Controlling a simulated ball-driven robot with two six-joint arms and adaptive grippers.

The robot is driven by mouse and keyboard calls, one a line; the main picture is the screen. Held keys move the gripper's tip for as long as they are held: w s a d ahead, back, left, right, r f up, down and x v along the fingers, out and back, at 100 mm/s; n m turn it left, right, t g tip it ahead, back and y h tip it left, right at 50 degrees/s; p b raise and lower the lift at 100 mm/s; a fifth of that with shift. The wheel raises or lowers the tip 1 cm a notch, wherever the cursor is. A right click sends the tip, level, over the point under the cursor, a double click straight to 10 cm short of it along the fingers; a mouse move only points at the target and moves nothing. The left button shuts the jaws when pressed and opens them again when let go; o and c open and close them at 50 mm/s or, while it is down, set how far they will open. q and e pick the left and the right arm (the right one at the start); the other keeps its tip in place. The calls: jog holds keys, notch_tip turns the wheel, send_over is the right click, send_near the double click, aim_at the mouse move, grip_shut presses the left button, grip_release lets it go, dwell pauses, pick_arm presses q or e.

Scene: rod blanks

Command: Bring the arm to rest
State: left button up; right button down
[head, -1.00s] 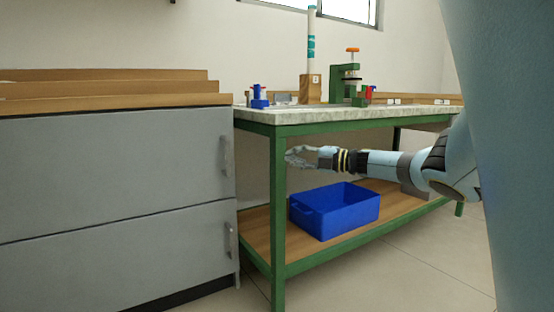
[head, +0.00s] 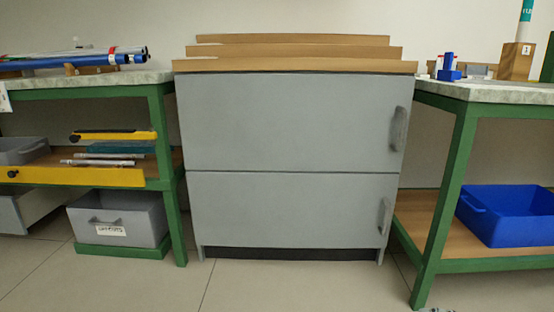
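A small grey piece at the bottom edge of the head view, right of the middle, looks like the tip of my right gripper (head: 435,309). The rest of that gripper and its arm are cut off below the frame, so its opening cannot be seen. It shows against the floor in front of the right bench's front leg. My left gripper and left arm are not in view.
A grey two-door cabinet (head: 290,125) stands straight ahead. The right green bench (head: 455,190) carries a blue bin (head: 508,215) on its lower shelf. The left green bench (head: 165,135) holds rods (head: 90,60) on top and a labelled grey bin (head: 118,220) below. Floor before the cabinet is clear.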

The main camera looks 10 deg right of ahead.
jog(key=s+a+r+m+g+h, duration=0.2)
jog(key=s+a+r+m+g, duration=0.15)
jog(key=s+a+m, duration=0.45)
jog(key=s+a+r+m+g+h, duration=0.25)
jog(key=s+a+m+g, duration=0.3)
jog(key=s, duration=0.45)
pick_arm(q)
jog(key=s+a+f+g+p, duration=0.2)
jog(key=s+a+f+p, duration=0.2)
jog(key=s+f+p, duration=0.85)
pick_arm(e)
jog(key=s+d+f+g+p, duration=0.2)
jog(key=s+d+f+p, duration=0.15)
jog(key=s+f, duration=0.55)
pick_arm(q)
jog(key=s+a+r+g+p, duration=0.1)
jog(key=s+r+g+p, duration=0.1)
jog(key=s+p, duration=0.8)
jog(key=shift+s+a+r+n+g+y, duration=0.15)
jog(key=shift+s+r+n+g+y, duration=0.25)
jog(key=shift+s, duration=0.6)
pick_arm(e)
jog(key=s+d+g, duration=0.1)
jog(key=s+g, duration=0.2)
jog(key=s, duration=1.3)
jog(key=shift+f+h, duration=0.35)
jog(key=shift+f, duration=0.05)
